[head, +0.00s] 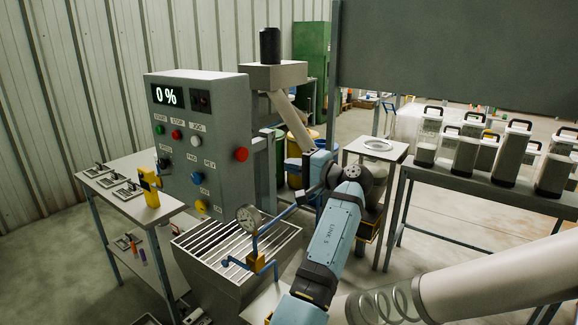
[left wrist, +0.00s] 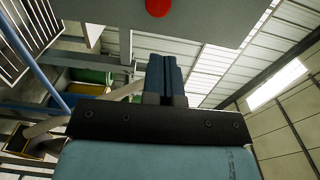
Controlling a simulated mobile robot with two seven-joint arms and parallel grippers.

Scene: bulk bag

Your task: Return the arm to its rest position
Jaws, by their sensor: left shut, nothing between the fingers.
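My left arm reaches up from the bottom centre of the head view, and its blue-grey gripper (head: 319,167) is at the far end, partly behind the dark wrist joint. In the left wrist view the two fingers of the gripper (left wrist: 165,75) are together, with nothing between them. The gripper is to the right of the grey control panel (head: 200,130), apart from it in the head view. A red button (head: 241,154) sits on the panel's side; a red button (left wrist: 158,6) also shows at the top of the left wrist view. My right gripper is not in view.
A slatted hopper (head: 232,240) with a pressure gauge (head: 249,220) stands left of my arm. A side table (head: 130,205) is at the left. A dark bench (head: 480,188) with several clear canisters is at the right. A pale pipe (head: 500,275) crosses the lower right.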

